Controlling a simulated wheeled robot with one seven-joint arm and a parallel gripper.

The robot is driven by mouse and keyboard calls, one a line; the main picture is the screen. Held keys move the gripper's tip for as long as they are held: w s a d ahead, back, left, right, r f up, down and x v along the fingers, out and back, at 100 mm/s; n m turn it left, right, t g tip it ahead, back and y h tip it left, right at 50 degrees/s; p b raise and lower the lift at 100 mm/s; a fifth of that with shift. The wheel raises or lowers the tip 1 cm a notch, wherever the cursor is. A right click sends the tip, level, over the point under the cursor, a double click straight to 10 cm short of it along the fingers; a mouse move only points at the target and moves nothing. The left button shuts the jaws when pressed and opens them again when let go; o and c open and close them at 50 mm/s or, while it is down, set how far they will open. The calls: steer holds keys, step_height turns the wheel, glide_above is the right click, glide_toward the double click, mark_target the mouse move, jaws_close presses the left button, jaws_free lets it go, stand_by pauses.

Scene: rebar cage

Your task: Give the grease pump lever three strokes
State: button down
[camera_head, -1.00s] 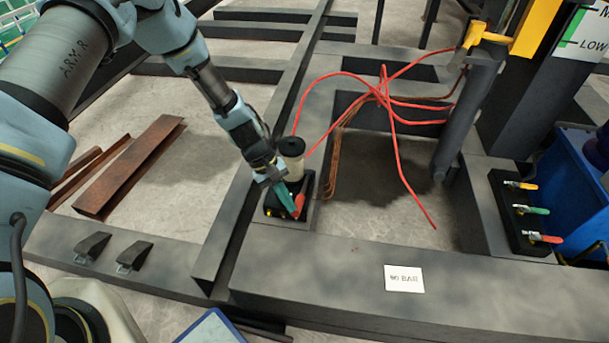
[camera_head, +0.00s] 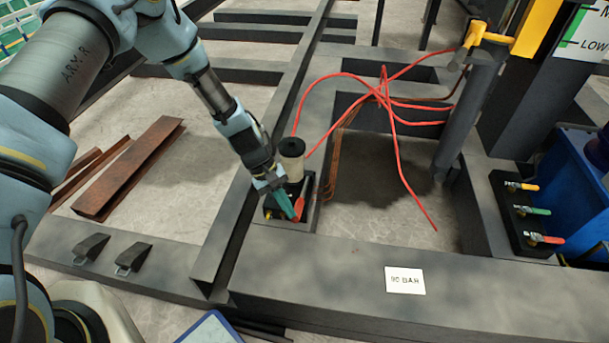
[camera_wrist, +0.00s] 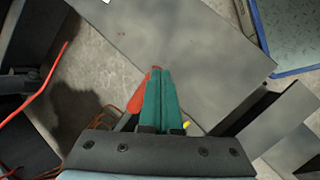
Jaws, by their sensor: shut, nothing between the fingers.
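Red hoses (camera_head: 385,95) loop up from behind the pump to the right. A valve block (camera_head: 527,222) with yellow, green and red handles stands on the right, near a blue bin (camera_head: 565,195). A "90 BAR" card (camera_head: 405,280) lies on the front beam. Rusty steel sections (camera_head: 130,165) lie left.

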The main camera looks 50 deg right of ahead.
steer(key=shift+a+f, duration=0.1)
steer(key=shift+f, duration=0.25)
steer(key=shift+r, duration=0.1)
steer(key=w+d+r+p, duration=0.3)
steer(key=d+r, duration=0.3)
steer(key=r, duration=0.5)
steer(key=shift+w+p, duration=0.35)
steer(key=shift+p, duration=0.4)
